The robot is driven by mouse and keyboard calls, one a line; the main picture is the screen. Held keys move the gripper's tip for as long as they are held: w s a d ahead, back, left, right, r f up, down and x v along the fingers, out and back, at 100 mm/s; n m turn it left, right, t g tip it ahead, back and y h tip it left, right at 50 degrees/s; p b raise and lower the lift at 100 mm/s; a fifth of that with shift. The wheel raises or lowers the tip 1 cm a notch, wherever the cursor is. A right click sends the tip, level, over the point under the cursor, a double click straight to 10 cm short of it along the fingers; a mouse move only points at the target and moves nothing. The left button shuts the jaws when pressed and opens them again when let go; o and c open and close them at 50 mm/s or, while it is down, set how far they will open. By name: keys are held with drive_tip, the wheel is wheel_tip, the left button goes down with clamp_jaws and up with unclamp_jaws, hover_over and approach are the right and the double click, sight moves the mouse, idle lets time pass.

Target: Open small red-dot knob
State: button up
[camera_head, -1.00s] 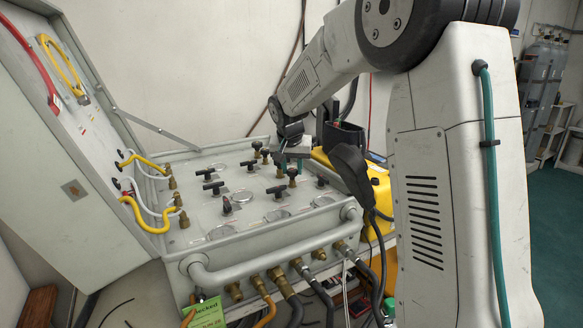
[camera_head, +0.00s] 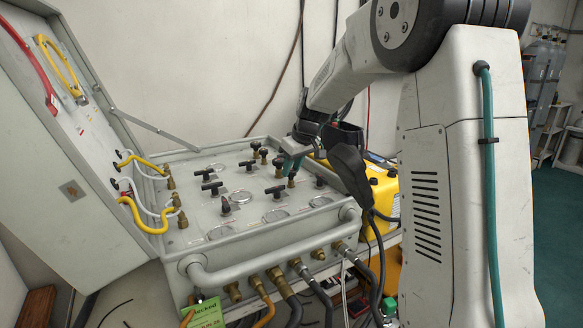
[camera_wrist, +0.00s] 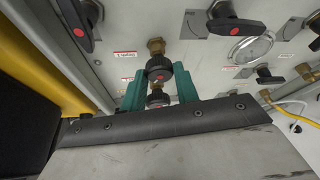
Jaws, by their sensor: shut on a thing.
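The small round dark knob with a red dot (camera_wrist: 158,69) is between my teal fingertips in the wrist view, on a brass stem that rises from the grey panel (camera_head: 248,212). My gripper (camera_wrist: 159,76) is shut on it, one finger at each side. A second dark round shape with a red dot (camera_wrist: 157,97) shows lower between the fingers. In the head view my gripper (camera_head: 291,168) points down at the panel's right part; the fingers hide most of the knob there, and its brass stem (camera_head: 291,183) shows below them.
Black T-handles (camera_head: 277,190) stand close on the left, among round gauges (camera_head: 275,215). In the wrist view, red-dotted bar handles (camera_wrist: 236,27) and (camera_wrist: 75,22) lie near the fingers. A yellow case (camera_head: 385,192) stands right of the panel. The open lid (camera_head: 70,150) is at the left.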

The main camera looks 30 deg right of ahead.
drive_tip(key=shift+n+y, duration=0.4)
drive_tip(key=shift+n, duration=0.7)
drive_tip(key=o, duration=0.9)
drive_tip(key=shift+o, duration=0.2)
drive_tip(key=v, duration=0.7)
drive_tip(key=shift+d+r, duration=0.15)
drive_tip(key=shift+r, duration=0.25)
